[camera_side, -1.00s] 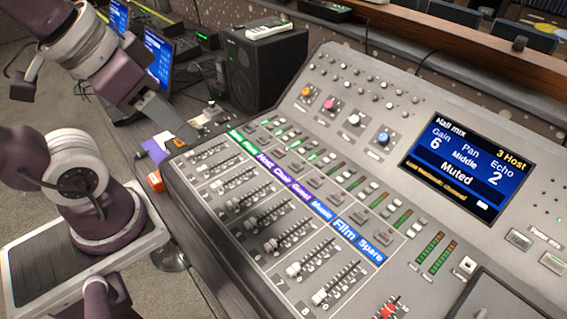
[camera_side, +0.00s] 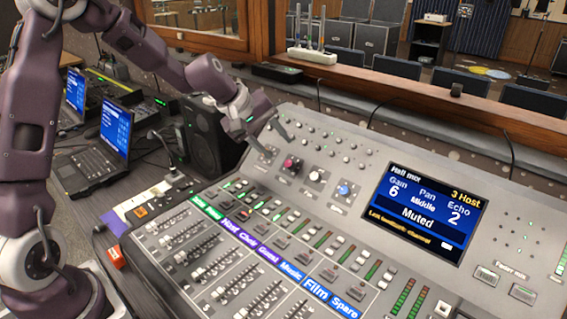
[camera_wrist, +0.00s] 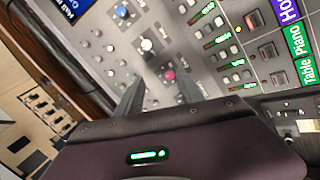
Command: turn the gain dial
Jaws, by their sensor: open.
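My gripper (camera_side: 276,144) is open, its fingers pointing down over the left end of the dial row on the mixing console. In the side view no orange dial shows; the gripper covers that end of the row. A pink dial (camera_side: 291,165), a white dial (camera_side: 315,177) and a blue dial (camera_side: 344,190) follow to the right. In the wrist view the pink dial (camera_wrist: 169,75) shows between and beyond the fingers, with the white dial (camera_wrist: 146,45) farther out. Contact with a dial cannot be told. The screen (camera_side: 424,212) reads Gain 6, Pan Middle, Echo 2, Muted, 3 Host.
Fader rows and coloured channel labels (camera_side: 291,271) fill the console's front. A black speaker (camera_side: 208,135) stands close left of the gripper. A laptop (camera_side: 108,140) is farther left. A wooden ledge (camera_side: 400,95) runs behind the console.

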